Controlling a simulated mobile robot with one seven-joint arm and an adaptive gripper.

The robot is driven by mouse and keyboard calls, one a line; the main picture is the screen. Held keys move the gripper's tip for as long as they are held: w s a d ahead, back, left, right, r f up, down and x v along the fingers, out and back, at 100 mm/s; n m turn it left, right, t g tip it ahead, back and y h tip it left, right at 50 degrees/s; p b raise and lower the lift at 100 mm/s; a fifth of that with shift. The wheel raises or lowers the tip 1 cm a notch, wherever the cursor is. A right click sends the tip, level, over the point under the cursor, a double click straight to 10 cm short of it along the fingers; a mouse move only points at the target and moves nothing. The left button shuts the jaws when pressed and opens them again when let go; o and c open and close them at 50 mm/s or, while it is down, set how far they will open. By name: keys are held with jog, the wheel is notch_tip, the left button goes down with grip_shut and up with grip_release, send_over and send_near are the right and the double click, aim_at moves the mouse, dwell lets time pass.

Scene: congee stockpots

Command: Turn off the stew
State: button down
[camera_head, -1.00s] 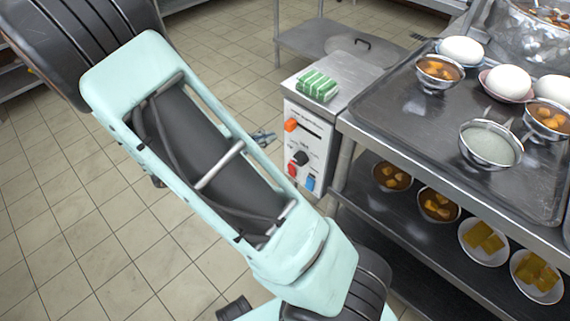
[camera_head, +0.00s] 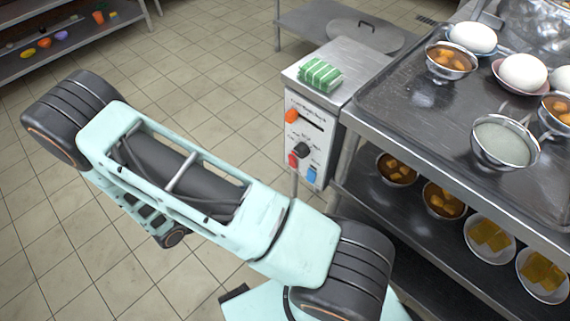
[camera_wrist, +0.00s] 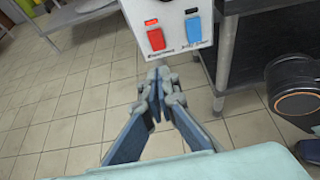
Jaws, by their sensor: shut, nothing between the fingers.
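A white control panel (camera_head: 318,137) is on the front of a metal box. It carries an orange control (camera_head: 292,115), a black knob (camera_head: 303,149), a red switch (camera_head: 292,160) and a blue switch (camera_head: 312,174). In the wrist view, the red switch (camera_wrist: 156,38) and blue switch (camera_wrist: 193,29) show at the panel's lower edge. My gripper (camera_wrist: 158,82) is shut and empty, its tips just below the red switch in the picture. I cannot tell whether they touch the panel. The gripper is out of sight in the head view. A metal pot (camera_head: 520,38) is partly visible at top right.
A green-and-white striped block (camera_head: 320,74) lies on the box. A metal table (camera_head: 400,112) right of it holds bowls and white round items, with more dishes on its lower shelf (camera_head: 400,215). Open tiled floor (camera_head: 190,75) lies left.

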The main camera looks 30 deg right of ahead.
jog(key=shift+d, duration=0.15)
jog(key=b, duration=0.3)
send_near(292, 162)
notch_tip(292, 162, down, 3)
jog(key=d, duration=0.1)
jog(key=w+d, duration=0.1)
jog(key=d, duration=0.2)
jog(key=shift+w+d, duration=0.1)
jog(key=shift+w, duration=0.25)
jog(key=shift+w+d+r+b, duration=0.2)
jog(key=shift+d+b, duration=0.15)
jog(key=shift+d, duration=0.2)
